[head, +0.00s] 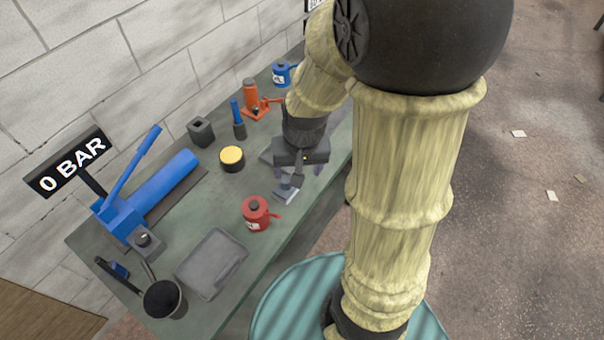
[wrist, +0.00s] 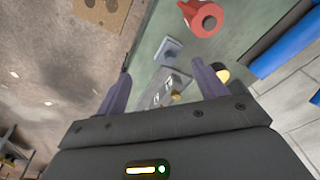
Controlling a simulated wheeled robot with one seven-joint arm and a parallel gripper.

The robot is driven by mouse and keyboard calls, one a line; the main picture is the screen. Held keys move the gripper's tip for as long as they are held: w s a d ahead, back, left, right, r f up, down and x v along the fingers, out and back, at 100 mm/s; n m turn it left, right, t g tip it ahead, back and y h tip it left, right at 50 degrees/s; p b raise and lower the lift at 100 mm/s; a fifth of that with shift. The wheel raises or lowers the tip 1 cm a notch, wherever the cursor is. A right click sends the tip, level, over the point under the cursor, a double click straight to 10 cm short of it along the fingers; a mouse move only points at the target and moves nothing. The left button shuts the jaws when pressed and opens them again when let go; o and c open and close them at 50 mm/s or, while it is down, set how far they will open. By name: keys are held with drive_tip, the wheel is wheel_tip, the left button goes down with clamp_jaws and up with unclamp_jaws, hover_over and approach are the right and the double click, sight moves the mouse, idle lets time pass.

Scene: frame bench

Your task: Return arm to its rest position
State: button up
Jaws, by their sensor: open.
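My arm (head: 405,190) rises large in the head view in a cream cover and reaches over the bench (head: 178,231). My gripper (head: 304,172) hangs above the bench's front edge. Its two purple fingers stand apart in the wrist view (wrist: 161,90), with nothing held between them. Below and beyond the fingers, a small grey metal block (wrist: 172,88) and a grey-blue piece (wrist: 170,50) show on the bench. In the head view the gripper partly hides these pieces.
A red canister (head: 256,214), a yellow-topped tin (head: 232,158), a blue hand pump (head: 160,190), a grey tray (head: 212,264) and an orange jack (head: 251,98) stand on the bench. A wall with a "0 BAR" sign (head: 72,163) is behind. The floor at right is mostly clear.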

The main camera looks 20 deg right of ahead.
drive_tip(key=s+n, duration=0.1)
drive_tip(key=s+r+n, duration=0.1)
drive_tip(key=s, duration=0.1)
drive_tip(key=shift+s+a+r+n+t, duration=0.1)
drive_tip(key=shift+s+n+t, duration=0.05)
drive_tip(key=shift+n+t, duration=0.15)
idle(0.9)
